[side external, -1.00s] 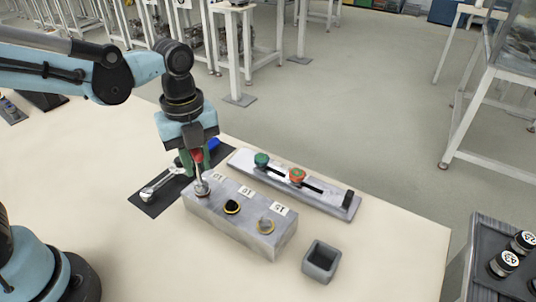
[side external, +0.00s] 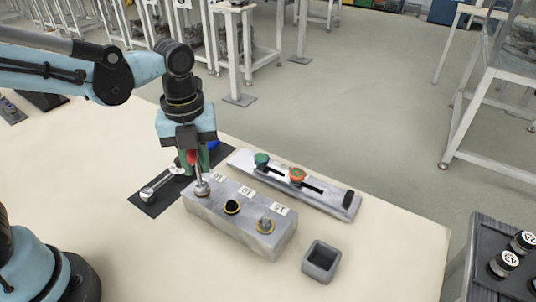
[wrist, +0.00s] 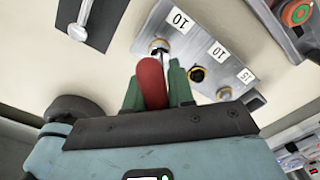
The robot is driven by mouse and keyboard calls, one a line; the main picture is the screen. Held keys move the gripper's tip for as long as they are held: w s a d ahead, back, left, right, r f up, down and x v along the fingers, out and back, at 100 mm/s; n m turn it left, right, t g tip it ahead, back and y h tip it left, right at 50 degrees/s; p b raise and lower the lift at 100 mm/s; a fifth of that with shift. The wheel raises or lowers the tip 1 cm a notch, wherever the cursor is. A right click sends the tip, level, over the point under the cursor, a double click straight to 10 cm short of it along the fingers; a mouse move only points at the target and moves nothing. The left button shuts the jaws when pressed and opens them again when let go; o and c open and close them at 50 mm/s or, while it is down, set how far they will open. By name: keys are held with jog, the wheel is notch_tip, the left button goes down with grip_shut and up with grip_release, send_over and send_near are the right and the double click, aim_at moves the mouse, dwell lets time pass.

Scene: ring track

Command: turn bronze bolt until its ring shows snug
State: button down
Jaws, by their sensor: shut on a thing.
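My gripper (side external: 191,160) is shut on a red-handled driver (wrist: 151,82); its green fingers sit either side of the handle. The driver's metal shaft (side external: 200,183) points down onto the leftmost station of a grey block (side external: 270,243). The bolt (wrist: 159,46) there shows partly at the tool tip in the wrist view, with a brownish ring edge; its ring state cannot be read. The middle station (side external: 232,207) is black with a yellow ring. The right station (side external: 265,226) holds a grey bolt head with a yellow ring. Number labels stand behind the stations.
A wrench (side external: 161,183) lies on a dark mat (side external: 149,206) left of the block. A slotted rail (side external: 330,197) with green (side external: 261,159) and orange (side external: 297,175) knobs stands behind. An empty grey square cup (side external: 321,262) is at right. The table front is clear.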

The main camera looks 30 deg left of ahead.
jog(key=shift+n, duration=0.3)
jog(key=shift+r, duration=0.1)
jog(key=shift+r, duration=2.15)
